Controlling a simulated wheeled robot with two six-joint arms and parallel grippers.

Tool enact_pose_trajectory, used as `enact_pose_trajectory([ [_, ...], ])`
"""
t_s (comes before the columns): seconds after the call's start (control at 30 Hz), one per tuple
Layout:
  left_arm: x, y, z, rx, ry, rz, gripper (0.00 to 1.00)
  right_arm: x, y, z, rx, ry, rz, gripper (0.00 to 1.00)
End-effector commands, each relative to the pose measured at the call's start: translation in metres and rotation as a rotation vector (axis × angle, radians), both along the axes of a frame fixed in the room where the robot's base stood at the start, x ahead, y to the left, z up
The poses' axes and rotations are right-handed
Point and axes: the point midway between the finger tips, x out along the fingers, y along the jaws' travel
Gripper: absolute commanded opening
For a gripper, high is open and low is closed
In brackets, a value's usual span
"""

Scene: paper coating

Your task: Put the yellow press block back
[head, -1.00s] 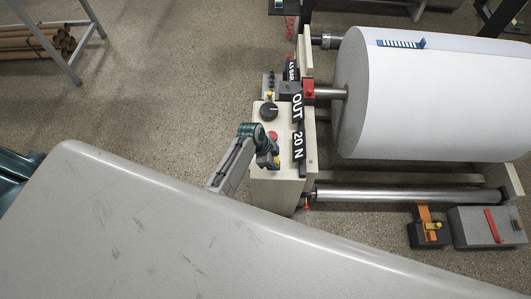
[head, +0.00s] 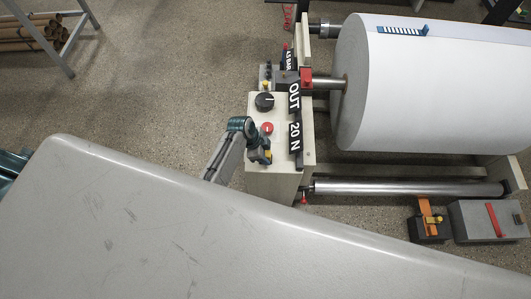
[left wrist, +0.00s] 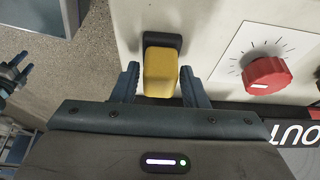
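The yellow press block (left wrist: 160,74) sits between the two fingers of my left gripper (left wrist: 160,84) in the left wrist view.
A red knob (left wrist: 267,76) on a white dial is right of the block. In the head view, a black knob (head: 264,102) and a large white paper roll (head: 435,90) are near. A metal roller (head: 410,188) lies below the roll. My pale body surface fills the lower left.

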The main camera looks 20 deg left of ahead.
Motion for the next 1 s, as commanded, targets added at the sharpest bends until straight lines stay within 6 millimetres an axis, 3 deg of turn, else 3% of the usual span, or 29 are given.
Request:
enact_pose_trajectory([
  [0.13,0.0,0.0,0.0,-0.001,0.0,0.0,0.51,-0.015,0.007,-0.001,0.008,0.019,-0.003,0.57],
  [0.47,0.0,0.003,0.011,0.001,-0.002,0.0,0.51,-0.003,0.004,0.001,0.004,0.004,-0.002,0.57],
  [1.0,-0.011,0.041,0.102,0.001,-0.002,0.0,0.51,-0.002,-0.004,-0.003,-0.004,0.004,0.001,0.57],
])
